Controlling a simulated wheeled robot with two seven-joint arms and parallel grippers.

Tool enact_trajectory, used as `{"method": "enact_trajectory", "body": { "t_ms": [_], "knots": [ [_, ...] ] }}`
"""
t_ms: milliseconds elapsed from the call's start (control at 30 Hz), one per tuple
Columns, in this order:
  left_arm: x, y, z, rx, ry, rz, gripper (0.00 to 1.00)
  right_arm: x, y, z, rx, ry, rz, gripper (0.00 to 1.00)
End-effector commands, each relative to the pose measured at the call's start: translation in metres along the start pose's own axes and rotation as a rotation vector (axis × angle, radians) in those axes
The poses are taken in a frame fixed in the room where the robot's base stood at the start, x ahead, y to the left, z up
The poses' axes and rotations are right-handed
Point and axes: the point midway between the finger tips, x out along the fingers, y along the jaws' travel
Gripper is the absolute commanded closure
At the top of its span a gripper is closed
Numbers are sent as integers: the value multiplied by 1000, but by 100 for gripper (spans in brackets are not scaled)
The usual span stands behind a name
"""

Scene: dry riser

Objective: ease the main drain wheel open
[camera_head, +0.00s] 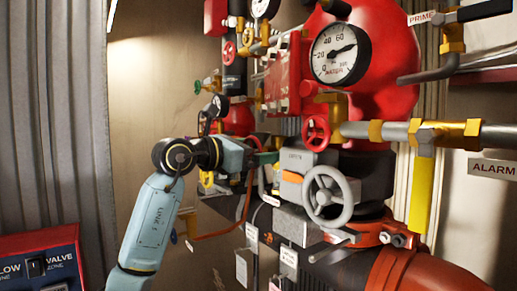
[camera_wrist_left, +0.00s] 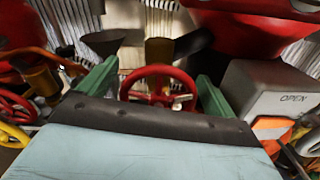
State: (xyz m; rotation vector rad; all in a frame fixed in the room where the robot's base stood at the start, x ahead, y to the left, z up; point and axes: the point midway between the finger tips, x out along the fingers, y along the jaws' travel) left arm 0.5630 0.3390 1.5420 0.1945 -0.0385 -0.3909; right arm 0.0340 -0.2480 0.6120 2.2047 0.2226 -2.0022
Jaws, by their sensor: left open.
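In the left wrist view a red handwheel (camera_wrist_left: 158,84) with spokes shows between the two green fingers of my left gripper (camera_wrist_left: 155,80). The fingers are apart, one on each side of the wheel in the picture; I cannot tell whether they touch it. In the head view my left gripper (camera_head: 267,158) reaches in from the left, beside a grey box (camera_head: 294,160). A red handwheel (camera_head: 316,133) on the yellow-fitted pipe shows above and right of it; I cannot tell if it is the same wheel. No main drain label is readable. My right gripper is not in view.
The grey box marked OPEN (camera_wrist_left: 283,92) stands close right of the fingers in the wrist view. A grey handwheel (camera_head: 330,195), a gauge (camera_head: 340,53) and a large red pipe (camera_head: 425,272) crowd the right. Red and yellow wheels (camera_wrist_left: 14,110) stand left.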

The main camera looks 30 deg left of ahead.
Motion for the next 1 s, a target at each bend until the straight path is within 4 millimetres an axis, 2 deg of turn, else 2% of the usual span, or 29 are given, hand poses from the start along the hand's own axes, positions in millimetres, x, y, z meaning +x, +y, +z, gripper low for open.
{"method": "enact_trajectory", "body": {
  "t_ms": [67, 300, 400, 767, 1000],
  "knots": [
    [0, 0, 0, 0, 0, 0, 12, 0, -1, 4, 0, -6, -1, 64],
    [0, 0, 0, 0, 0, 0, 43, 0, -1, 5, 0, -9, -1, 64],
    [0, 0, 0, -1, 0, -1, 54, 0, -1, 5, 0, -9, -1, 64],
    [0, 0, 0, -73, 0, -1, 54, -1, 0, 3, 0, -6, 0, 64],
    [0, 2, 0, -242, 1, 0, 54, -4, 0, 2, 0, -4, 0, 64]
  ]
}}
